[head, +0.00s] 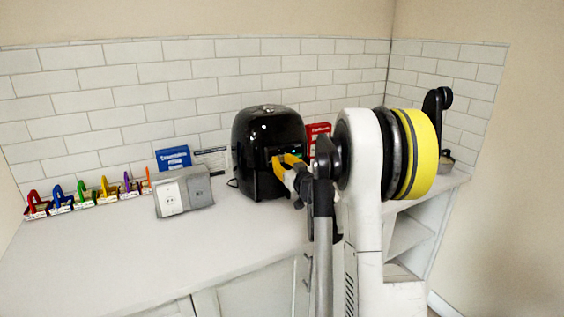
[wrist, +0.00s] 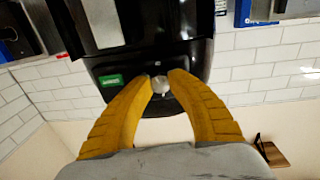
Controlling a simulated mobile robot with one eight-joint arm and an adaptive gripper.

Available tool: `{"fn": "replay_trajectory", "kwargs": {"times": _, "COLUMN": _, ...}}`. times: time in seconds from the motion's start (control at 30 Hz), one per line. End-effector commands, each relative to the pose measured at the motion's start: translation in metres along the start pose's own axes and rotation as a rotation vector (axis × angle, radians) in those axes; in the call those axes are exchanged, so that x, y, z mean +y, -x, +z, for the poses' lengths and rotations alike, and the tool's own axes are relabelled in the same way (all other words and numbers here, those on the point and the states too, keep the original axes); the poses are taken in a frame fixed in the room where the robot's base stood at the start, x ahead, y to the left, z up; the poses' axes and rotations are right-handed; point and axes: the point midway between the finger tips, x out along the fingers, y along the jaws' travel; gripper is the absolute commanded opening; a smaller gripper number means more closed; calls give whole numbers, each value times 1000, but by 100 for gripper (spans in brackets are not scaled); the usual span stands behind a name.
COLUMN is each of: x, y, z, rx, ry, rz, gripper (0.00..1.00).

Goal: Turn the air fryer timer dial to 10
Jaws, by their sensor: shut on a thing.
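The black air fryer (head: 262,130) stands on the white counter against the tiled wall. It also fills the top middle of the wrist view (wrist: 180,47), where it appears upside down. Its round silver timer dial (wrist: 160,84) sits on the front panel beside a small lit green display (wrist: 110,80). My gripper (wrist: 160,82) has its two yellow fingers shut on the dial, one on each side. In the head view my gripper (head: 287,163) reaches the fryer's front, and my arm hides part of it. The dial's numbers cannot be read.
A grey outlet box (head: 184,191) stands left of the fryer, with a blue box (head: 173,157) behind it. Several coloured padlock-like items (head: 83,195) line the counter's left back. A red box (head: 318,135) is behind my arm. The counter's front left (head: 120,255) is clear.

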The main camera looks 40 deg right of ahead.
Motion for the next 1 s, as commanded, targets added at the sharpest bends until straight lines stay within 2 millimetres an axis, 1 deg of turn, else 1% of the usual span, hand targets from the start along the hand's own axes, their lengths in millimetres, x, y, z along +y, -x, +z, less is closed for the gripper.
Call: {"fn": "replay_trajectory", "kwargs": {"times": 1.0, "x": 2, "y": 0, "z": 1, "rx": 62, "ry": 960, "rz": -13, "gripper": 0}}
